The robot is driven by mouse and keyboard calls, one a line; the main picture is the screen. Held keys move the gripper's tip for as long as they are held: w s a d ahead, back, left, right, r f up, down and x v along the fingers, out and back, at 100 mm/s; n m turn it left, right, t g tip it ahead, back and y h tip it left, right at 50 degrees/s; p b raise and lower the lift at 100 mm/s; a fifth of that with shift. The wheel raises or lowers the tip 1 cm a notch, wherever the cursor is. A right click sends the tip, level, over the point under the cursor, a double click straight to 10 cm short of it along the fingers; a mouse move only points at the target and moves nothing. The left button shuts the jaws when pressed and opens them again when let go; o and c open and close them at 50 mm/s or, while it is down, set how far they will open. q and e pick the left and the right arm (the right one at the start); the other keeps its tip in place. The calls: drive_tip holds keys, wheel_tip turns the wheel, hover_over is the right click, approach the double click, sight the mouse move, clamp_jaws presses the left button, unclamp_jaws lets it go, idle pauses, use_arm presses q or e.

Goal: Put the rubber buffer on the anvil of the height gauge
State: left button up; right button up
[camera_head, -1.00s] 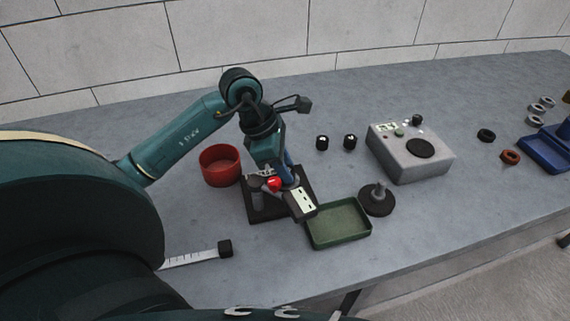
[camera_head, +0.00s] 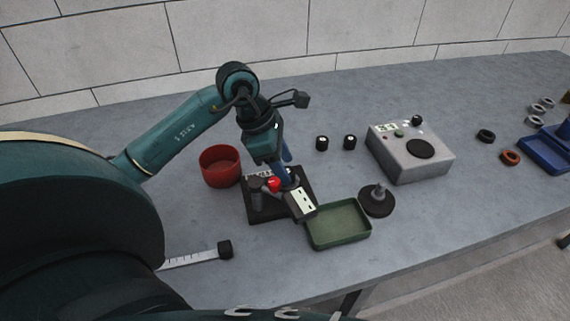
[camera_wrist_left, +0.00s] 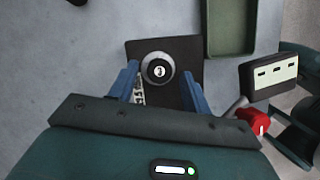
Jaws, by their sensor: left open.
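The height gauge has a black base plate (camera_head: 262,212), a red knob (camera_head: 274,184) and a white display (camera_head: 303,202). In the left wrist view, a rubber buffer (camera_wrist_left: 158,69), black with a white marked centre, sits over a round grey anvil (camera_wrist_left: 170,79). From above, the buffer looks resting on the anvil, slightly off centre; exact contact cannot be judged. My left gripper (camera_wrist_left: 160,85) is open, its blue fingers on either side of the buffer. In the head view my left gripper (camera_head: 286,168) is over the gauge and the buffer there is hidden. My right gripper is not in view.
A red bowl (camera_head: 220,166) is left of the gauge, a green tray (camera_head: 340,238) right-front. A black disc with a post (camera_head: 377,200) and a grey tester (camera_head: 408,151) stand right. A ruler-like strip (camera_head: 195,259) lies front-left.

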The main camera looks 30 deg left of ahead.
use_arm(q)
drive_tip(key=v, duration=1.1)
drive_tip(key=shift+s+d+f, duration=0.1)
drive_tip(key=shift+d, duration=0.05)
